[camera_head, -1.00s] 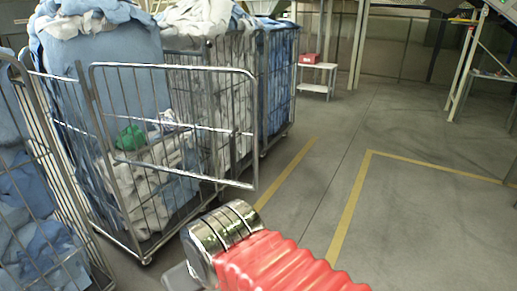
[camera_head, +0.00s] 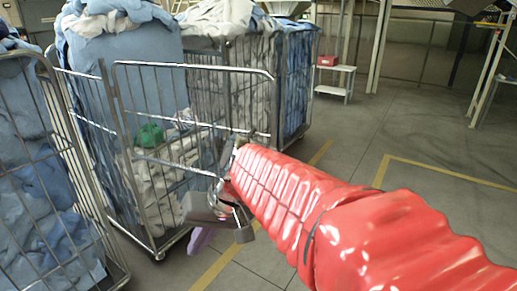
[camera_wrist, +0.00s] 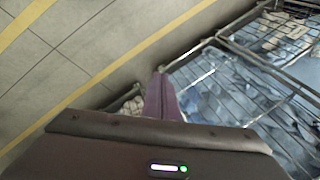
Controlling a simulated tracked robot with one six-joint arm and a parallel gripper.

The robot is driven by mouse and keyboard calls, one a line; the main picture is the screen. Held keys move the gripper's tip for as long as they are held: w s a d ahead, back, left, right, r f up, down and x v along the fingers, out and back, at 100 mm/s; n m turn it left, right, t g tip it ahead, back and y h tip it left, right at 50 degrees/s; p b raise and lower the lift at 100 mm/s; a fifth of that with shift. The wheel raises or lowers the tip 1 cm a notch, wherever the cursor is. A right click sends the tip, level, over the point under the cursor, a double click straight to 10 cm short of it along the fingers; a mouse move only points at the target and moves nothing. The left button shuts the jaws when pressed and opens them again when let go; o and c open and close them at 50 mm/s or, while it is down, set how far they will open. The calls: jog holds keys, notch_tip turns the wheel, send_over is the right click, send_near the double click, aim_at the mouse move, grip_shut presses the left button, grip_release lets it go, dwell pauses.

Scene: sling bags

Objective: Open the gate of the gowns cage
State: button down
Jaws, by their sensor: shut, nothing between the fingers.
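A wire cage (camera_head: 158,254) stands left of centre in the head view, with a large blue bag, a green item and pale cloth in it. Its barred gate (camera_head: 190,66) reaches right from the front left post and overlaps the cage behind. I cannot tell exactly how far it stands from the frame. My gripper (camera_head: 200,240) is low in front of the gate, with its purple fingers pointing down and the red-sleeved arm coming from the right. In the wrist view the fingers (camera_wrist: 160,96) are together and empty, beside the cage bars (camera_wrist: 205,75). Contact is unclear.
Another cage (camera_head: 45,60) with blue cloth stands close at the left. More full cages (camera_head: 232,85) stand behind. A small shelf with a red box (camera_head: 328,60) is at the back. Open floor (camera_head: 350,130) with yellow lines lies to the right.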

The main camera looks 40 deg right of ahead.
jog(key=w+d+r+m+t+y, duration=0.1)
jog(key=w+d+m+t+y, duration=0.15)
jog(key=w+d, duration=0.7)
jog(key=w+d+m+t+y, duration=0.2)
jog(key=w+d+m+t, duration=0.3)
jog(key=d, duration=0.7)
jog(key=s+d+f+m+t+h, duration=0.1)
jog(key=d+m+t+h, duration=0.3)
jog(key=d, duration=2.3)
jog(key=shift+s+f+t, duration=0.15)
jog(key=shift+f+t, duration=0.35)
jog(key=shift+t, duration=0.45)
jog(key=x, duration=1)
jog(key=shift+s+a+f, duration=0.1)
jog(key=shift+s+a, duration=0.4)
jog(key=shift+a, duration=0.35)
jog(key=shift+s+a, duration=0.5)
jog(key=shift+a, duration=0.3)
